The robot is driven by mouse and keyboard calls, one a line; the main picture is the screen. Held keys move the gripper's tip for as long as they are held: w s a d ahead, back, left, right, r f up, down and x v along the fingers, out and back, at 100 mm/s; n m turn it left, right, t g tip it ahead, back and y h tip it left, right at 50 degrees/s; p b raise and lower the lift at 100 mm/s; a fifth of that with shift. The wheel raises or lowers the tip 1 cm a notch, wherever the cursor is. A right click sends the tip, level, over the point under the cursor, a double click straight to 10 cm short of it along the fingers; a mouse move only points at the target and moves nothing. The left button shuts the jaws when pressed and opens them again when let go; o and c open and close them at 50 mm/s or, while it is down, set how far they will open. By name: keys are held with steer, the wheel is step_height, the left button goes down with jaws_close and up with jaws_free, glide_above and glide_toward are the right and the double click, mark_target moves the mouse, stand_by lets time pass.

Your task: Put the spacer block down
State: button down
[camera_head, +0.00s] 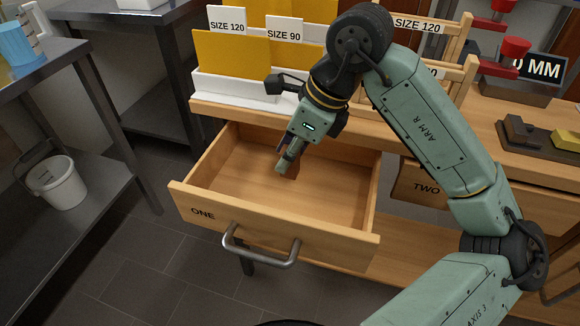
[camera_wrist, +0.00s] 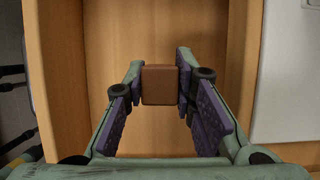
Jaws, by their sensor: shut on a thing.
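The spacer block (camera_wrist: 161,85) is a small brown block. It sits between the two fingers of my gripper (camera_wrist: 160,88) in the wrist view. In the head view my gripper (camera_head: 288,160) points down into the open drawer marked ONE (camera_head: 330,247), and the block (camera_head: 291,171) shows only partly at the fingertips. My gripper is shut on the block. The drawer's floor below looks bare. I cannot tell whether the block touches the floor.
The workbench (camera_head: 400,135) behind carries card racks marked SIZE 120 and SIZE 90. A dark block and a yellow block (camera_head: 566,141) lie on it at the right. A drawer marked TWO (camera_head: 425,187) is to the right. A white bucket (camera_head: 62,182) stands on the left shelf.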

mark_target(290, 167)
step_height(290, 167, down, 4)
steer(key=shift+r, duration=0.15)
steer(key=shift+f+b, duration=0.3)
steer(key=shift+b, duration=0.05)
steer(key=c, duration=1.3)
jaws_free()
steer(key=shift+r, duration=0.1)
steer(key=shift+c, duration=0.2)
steer(key=shift+r, duration=0.15)
steer(key=shift+r+p, duration=0.3)
steer(key=shift+p, duration=0.35)
steer(key=b+v, duration=0.1)
steer(key=v, duration=1)
steer(key=shift+d+r, duration=0.25)
